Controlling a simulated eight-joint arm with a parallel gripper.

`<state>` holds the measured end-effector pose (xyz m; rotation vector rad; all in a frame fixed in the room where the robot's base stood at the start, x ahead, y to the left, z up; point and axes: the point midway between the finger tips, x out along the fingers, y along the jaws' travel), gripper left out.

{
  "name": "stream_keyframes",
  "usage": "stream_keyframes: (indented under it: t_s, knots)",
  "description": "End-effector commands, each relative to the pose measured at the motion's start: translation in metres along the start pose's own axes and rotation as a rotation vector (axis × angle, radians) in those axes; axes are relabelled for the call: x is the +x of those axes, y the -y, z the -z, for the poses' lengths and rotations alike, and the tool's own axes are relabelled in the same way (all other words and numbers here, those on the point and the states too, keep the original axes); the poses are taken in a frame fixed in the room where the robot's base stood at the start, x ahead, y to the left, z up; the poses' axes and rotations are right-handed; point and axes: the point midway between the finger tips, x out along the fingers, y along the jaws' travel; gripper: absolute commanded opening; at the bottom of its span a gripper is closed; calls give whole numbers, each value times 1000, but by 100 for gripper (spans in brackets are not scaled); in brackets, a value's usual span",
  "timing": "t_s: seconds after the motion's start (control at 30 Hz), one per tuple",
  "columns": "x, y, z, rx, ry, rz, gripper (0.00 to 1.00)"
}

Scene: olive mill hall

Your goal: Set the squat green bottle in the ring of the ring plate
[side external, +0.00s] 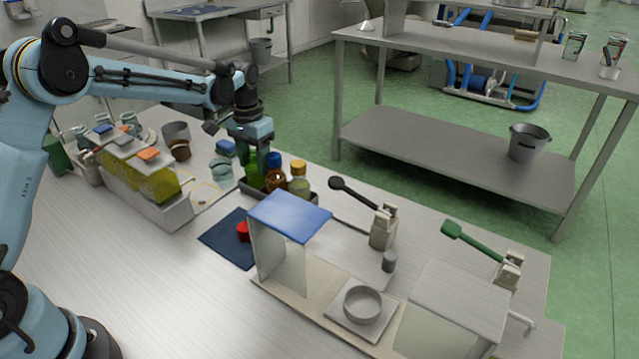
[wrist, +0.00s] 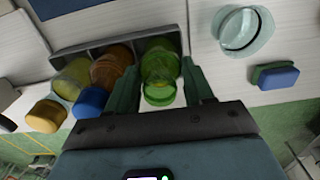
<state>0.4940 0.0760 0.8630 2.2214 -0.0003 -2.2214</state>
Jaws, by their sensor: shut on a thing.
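A green bottle (wrist: 160,66) with a green top stands in a dark tray (wrist: 90,46), at its right end in the wrist view. My gripper (wrist: 160,76) is shut on this bottle, one finger on each side. In the side external view my gripper (side external: 256,155) reaches down from above, and the green bottle (side external: 252,172) shows at the tray. The ring plate (side external: 340,318), a pale square plate with a round grey ring (side external: 362,304), lies on the bench at the front right, apart from my gripper. The ring looks empty.
Beside the held bottle stand a brown bottle with a blue cap (side external: 271,173) and a yellowish bottle with an orange cap (side external: 299,183). A blue-topped stand (side external: 289,214) rises between tray and ring plate. A clear-sided box (side external: 458,302) stands right of the plate. Lever devices (side external: 382,230) stand behind.

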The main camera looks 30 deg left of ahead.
Motion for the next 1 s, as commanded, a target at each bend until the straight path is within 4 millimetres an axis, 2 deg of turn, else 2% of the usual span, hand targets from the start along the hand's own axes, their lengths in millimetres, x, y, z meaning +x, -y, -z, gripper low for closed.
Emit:
stream_keyframes:
  t_s: [0.47,1.0]
  knots:
    - [-4,0,0,0,0,0,32]
    - [-44,0,0,0,0,0,32]
